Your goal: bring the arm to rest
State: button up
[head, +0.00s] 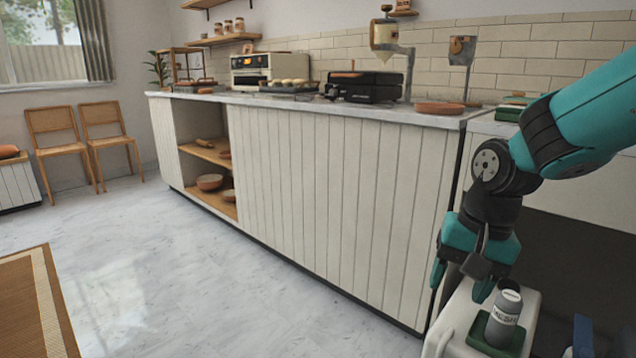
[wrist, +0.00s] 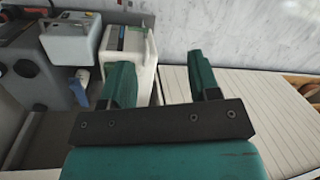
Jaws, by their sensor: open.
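My arm (head: 590,115) reaches in from the right edge in the head view and bends down beside the end of the counter. My gripper (head: 461,285) hangs low, pointing down, above and left of a grey canister. In the wrist view my gripper (wrist: 162,78) shows its two green fingers spread apart with nothing between them. The grey canister (head: 507,308) stands upright in a green tray (head: 478,336) on a white rounded body. The gripper does not hold it.
The long white panelled counter (head: 320,190) runs along the wall, with an oven (head: 262,67) and a black press (head: 365,88) on top. Open shelves (head: 205,155) hold bowls. Two chairs (head: 62,140) stand at the far left. The pale floor (head: 190,280) is clear.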

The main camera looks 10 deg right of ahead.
jog(key=s+a+r+n+y+p, duration=0.1)
jog(key=s+a+r+n, duration=0.2)
jog(key=s+a+n, duration=0.35)
jog(key=s+a+r+n+y+p, duration=0.1)
jog(key=s+a+r+n, duration=0.2)
jog(key=s+a+n, duration=0.4)
notch_tip(320, 180, up, 31)
jog(key=d+p, duration=0.1)
jog(key=p, duration=3)
jog(key=shift+s+g, duration=0.3)
jog(key=shift+f, duration=0.1)
